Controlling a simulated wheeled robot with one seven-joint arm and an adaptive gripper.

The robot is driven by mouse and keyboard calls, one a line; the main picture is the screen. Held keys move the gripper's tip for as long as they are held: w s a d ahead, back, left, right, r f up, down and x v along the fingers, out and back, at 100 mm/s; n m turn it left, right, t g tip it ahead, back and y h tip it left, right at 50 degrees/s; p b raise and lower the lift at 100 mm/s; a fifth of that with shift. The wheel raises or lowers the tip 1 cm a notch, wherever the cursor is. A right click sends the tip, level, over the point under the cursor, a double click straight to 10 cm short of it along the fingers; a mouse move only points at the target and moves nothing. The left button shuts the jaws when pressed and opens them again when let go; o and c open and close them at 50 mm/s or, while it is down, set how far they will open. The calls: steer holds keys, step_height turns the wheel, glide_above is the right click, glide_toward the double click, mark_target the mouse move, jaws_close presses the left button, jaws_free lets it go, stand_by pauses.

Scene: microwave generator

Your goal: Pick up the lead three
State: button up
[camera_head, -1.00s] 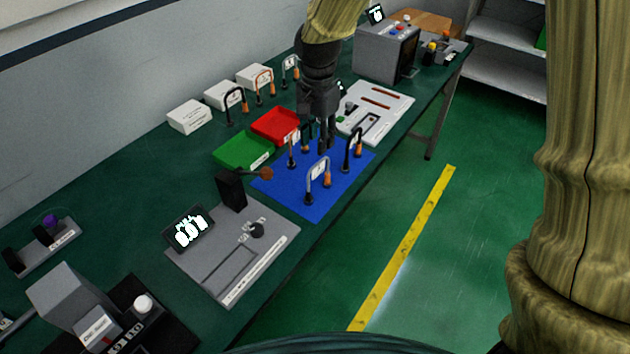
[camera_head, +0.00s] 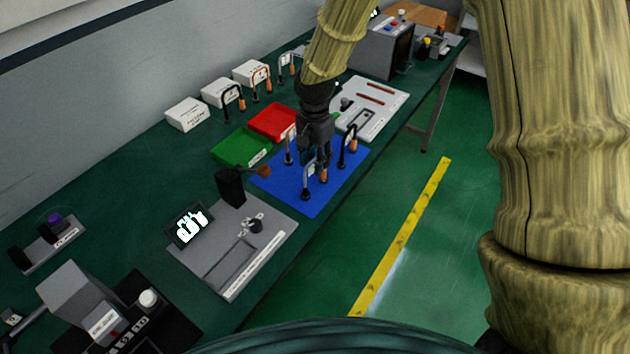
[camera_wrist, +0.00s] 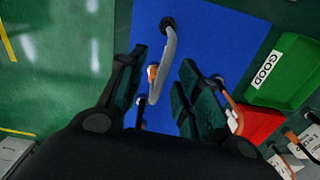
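Several leads with upright plugs stand on the blue mat (camera_head: 267,184); I cannot read their tags, so I cannot tell which is lead three. A grey lead (camera_head: 307,187) with a black end and an orange end stands near the mat's front edge. A black lead (camera_head: 343,158) is to its right, and a reddish lead (camera_head: 289,145) is behind. My gripper (camera_head: 316,166) is over the mat above the grey lead. In the wrist view my gripper (camera_wrist: 160,78) is open, with the grey lead (camera_wrist: 170,52) showing between its fingers. I cannot tell whether they touch.
A green tray (camera_head: 228,143) marked GOOD and a red tray (camera_head: 258,114) lie behind the mat. A grey fixture with a screen (camera_head: 190,228) is to the left. A white board (camera_head: 385,97) lies to the right. White boxes (camera_head: 187,113) and more leads stand at the back.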

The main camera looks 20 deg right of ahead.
steer(key=shift+f, duration=0.55)
jaws_close()
steer(key=shift+r, duration=0.2)
